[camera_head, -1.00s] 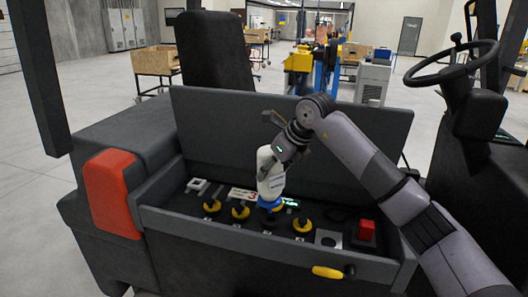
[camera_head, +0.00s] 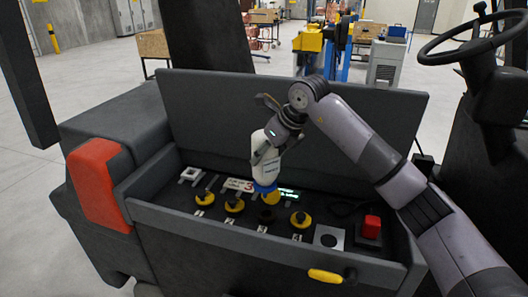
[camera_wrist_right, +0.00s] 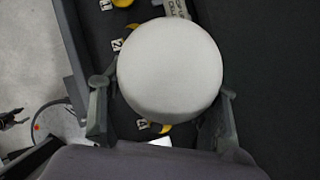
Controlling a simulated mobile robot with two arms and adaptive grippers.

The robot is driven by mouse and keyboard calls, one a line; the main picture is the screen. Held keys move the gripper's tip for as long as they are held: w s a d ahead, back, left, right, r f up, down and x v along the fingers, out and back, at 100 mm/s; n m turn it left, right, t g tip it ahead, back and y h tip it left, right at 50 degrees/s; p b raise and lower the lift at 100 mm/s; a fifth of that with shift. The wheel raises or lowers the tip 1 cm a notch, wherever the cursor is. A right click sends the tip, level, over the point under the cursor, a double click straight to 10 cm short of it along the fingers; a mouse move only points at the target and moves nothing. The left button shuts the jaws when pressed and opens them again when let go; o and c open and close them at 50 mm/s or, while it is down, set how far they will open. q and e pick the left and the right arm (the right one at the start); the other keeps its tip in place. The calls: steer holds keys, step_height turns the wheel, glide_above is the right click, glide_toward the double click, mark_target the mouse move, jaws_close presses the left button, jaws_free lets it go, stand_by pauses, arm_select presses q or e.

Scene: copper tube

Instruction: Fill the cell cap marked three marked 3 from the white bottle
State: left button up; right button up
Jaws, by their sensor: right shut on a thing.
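The white bottle (camera_head: 266,160) is held neck down by my right gripper (camera_head: 268,146), which is shut around its body. Its blue collar (camera_head: 263,188) points down over the black tray. In the right wrist view the bottle's round white end (camera_wrist_right: 170,70) fills the middle between my fingers. A yellow piece (camera_head: 270,198) shows just below the collar; I cannot tell whether it touches the bottle. The third cell (camera_head: 266,215) shows as a dark round opening just in front of it, with a small white tag (camera_head: 262,228). My left gripper is not in view.
Yellow-and-black caps sit on cell one (camera_head: 205,197), cell two (camera_head: 234,204) and cell four (camera_head: 300,218). A sign with a red 3 (camera_head: 240,184) lies behind them. The raised lid (camera_head: 340,120) rises behind the tray.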

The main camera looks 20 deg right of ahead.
mark_target(269, 178)
steer(key=shift+s+a+f+b, duration=0.25)
steer(key=shift+a+f+b, duration=0.1)
steer(key=shift+f+b, duration=0.3)
step_height(269, 178, down, 3)
steer(key=shift+w+d+f+b, duration=0.1)
steer(key=shift+d+f+b, duration=0.05)
steer(key=shift+b, duration=0.85)
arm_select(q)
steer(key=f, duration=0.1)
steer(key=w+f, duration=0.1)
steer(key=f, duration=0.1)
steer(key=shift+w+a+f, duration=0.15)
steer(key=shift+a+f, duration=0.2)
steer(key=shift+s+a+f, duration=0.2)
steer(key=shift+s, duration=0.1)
arm_select(e)
steer(key=shift+s+d, duration=0.2)
steer(key=shift+d, duration=0.15)
arm_select(q)
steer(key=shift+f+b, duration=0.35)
steer(key=shift+b, duration=0.15)
arm_select(e)
steer(key=shift+f, duration=0.45)
arm_select(q)
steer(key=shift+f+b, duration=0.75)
steer(key=shift+b, duration=0.05)
arm_select(e)
steer(key=shift+f, duration=1.05)
